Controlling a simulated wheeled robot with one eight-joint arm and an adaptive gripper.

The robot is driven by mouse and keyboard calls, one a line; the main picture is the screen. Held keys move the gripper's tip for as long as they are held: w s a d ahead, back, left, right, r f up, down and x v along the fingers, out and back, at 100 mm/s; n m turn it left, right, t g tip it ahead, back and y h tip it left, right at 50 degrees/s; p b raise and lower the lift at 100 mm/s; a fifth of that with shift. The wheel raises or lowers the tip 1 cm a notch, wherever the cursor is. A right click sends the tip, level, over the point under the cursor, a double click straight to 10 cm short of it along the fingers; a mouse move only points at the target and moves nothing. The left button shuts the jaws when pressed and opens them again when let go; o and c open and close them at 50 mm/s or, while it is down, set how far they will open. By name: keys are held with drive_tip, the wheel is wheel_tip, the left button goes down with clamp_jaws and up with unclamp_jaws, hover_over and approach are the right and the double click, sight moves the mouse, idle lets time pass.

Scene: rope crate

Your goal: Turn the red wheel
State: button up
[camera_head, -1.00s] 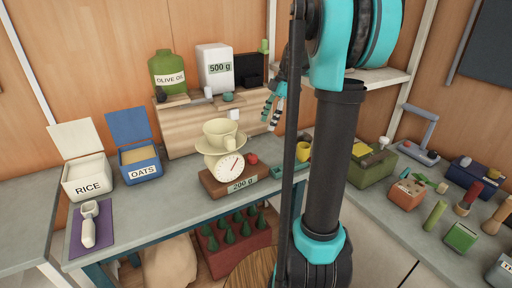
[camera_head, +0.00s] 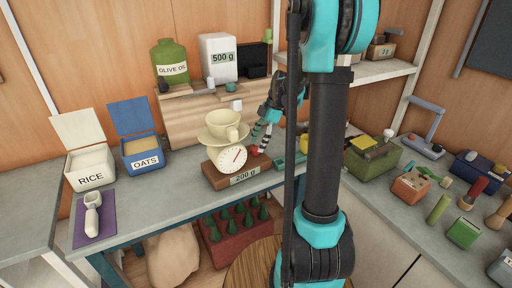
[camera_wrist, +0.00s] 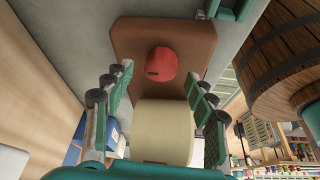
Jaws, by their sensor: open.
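The red wheel (camera_head: 253,149) is a small round knob on the brown wooden base (camera_head: 210,171) of the kitchen scale, to the right of its dial. My gripper (camera_head: 261,142) is beside and just above it, fingers pointing down. In the wrist view the red wheel (camera_wrist: 162,62) lies ahead, roughly between the open fingertips of my gripper (camera_wrist: 159,78), with a dark mark on its face. I cannot tell whether the fingers touch it. A cream rounded body (camera_wrist: 162,132), probably part of the scale, fills the space lower between the fingers.
A green tray (camera_head: 288,162) lies to the right. Rice (camera_head: 90,178) and oats (camera_head: 143,162) boxes stand left.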

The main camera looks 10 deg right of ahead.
sight(255, 150)
drive_tip(key=shift+x, duration=1.3)
drive_tip(key=shift+c, duration=0.2)
drive_tip(key=c, duration=1.1)
drive_tip(key=shift+m, duration=0.3)
drive_tip(key=m+t, duration=0.1)
drive_tip(key=m, duration=0.1)
drive_tip(key=shift+s+m, duration=0.1)
drive_tip(key=shift+m, duration=0.3)
drive_tip(key=m+t, duration=0.1)
drive_tip(key=m, duration=0.2)
drive_tip(key=shift+m+t, duration=0.4)
drive_tip(key=m+h, duration=0.1)
drive_tip(key=m, duration=0.2)
drive_tip(key=m+t+h, duration=0.1)
drive_tip(key=m, duration=0.2)
drive_tip(key=shift+a+t, duration=0.1)
drive_tip(key=shift+t, duration=0.2)
drive_tip(key=shift+m, duration=0.3)
